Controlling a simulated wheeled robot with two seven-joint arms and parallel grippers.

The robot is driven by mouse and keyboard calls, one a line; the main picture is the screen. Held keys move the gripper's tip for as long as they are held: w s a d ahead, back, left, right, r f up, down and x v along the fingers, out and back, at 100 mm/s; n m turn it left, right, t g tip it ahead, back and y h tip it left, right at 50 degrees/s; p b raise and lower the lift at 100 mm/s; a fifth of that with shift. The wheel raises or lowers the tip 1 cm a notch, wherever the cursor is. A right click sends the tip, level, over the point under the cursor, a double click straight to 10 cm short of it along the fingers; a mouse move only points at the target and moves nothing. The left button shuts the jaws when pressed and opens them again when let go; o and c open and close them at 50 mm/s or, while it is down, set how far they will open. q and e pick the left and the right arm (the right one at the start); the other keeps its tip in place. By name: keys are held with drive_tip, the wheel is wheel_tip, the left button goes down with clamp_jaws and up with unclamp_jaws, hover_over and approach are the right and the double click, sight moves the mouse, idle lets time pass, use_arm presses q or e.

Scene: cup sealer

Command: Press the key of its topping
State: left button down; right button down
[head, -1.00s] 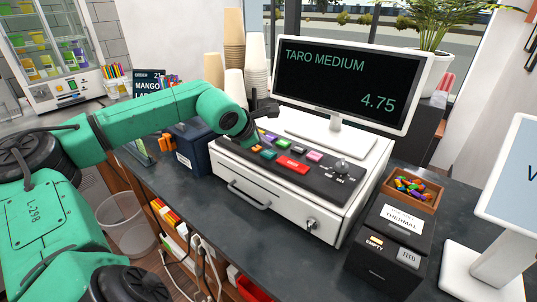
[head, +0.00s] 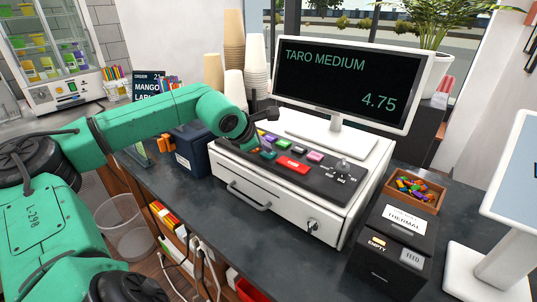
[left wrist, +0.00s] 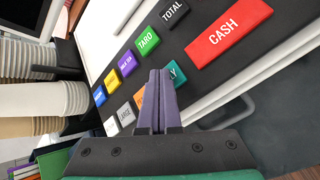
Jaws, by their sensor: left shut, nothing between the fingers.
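The register's dark key panel (head: 325,180) carries several coloured keys. In the left wrist view I see a green TARO key (left wrist: 147,42), a black TOTAL key (left wrist: 174,11), a red CASH key (left wrist: 228,35), a grey LARGE key (left wrist: 125,114) and a teal key (left wrist: 178,74) ending in "LY". An orange key (left wrist: 138,98) is mostly hidden behind the fingers. My left gripper (left wrist: 160,73) is shut and empty, its tips over the orange and teal keys; contact cannot be told. The screen (head: 340,80) reads TARO MEDIUM 4.75. My right gripper is out of view.
An order sign (head: 148,84) reading 21 MANGO stands behind my left arm, partly covered. Cup stacks (head: 256,65) stand behind the register. A thermal printer (head: 395,240) and a tray of coloured items (head: 425,200) are at the right. The dark counter in front is clear.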

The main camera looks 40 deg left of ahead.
sight(265, 155)
use_arm(q)
drive_tip(key=shift+f, duration=0.25)
idle(0.5)
drive_tip(key=shift+r, duration=0.85)
drive_tip(key=shift+r+p, duration=0.1)
drive_tip(key=shift+p, duration=0.25)
drive_tip(key=shift+r+p, duration=1.8)
drive_tip(key=shift+r, duration=0.6)
